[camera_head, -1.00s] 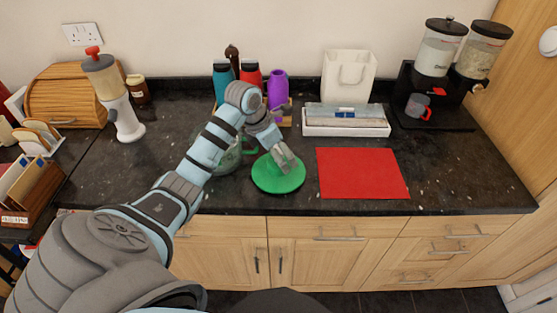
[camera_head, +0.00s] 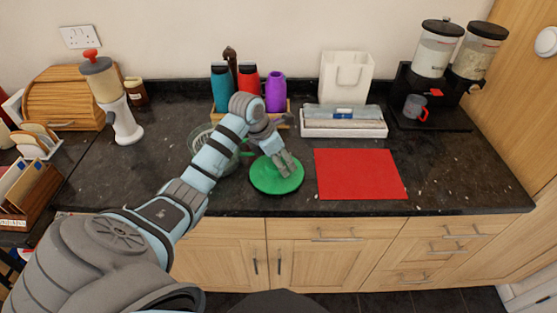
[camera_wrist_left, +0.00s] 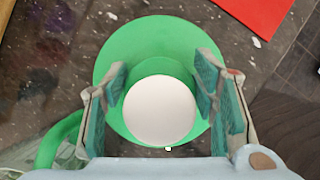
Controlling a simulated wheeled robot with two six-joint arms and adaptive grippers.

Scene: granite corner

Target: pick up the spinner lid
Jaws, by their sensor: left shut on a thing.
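The spinner lid is a green disc (camera_head: 262,182) with a raised round hub and a white knob on top, lying near the counter's front edge. My left gripper (camera_head: 284,168) is over it, pointing down. In the left wrist view, the two teal-padded fingers (camera_wrist_left: 161,80) stand on either side of the lid's white-topped hub (camera_wrist_left: 159,110) and are shut on it. I see no clear gap between lid and counter. The clear spinner bowl (camera_head: 198,138) with a green handle is left of the lid, partly hidden by my left arm. My right gripper is out of view.
A red mat (camera_head: 360,174) lies right of the lid. Behind stand a rack with several bottles (camera_head: 276,92), a white tray with boxes (camera_head: 343,122), a white bag (camera_head: 346,75) and a cereal dispenser (camera_head: 437,50). The counter right of the mat is clear.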

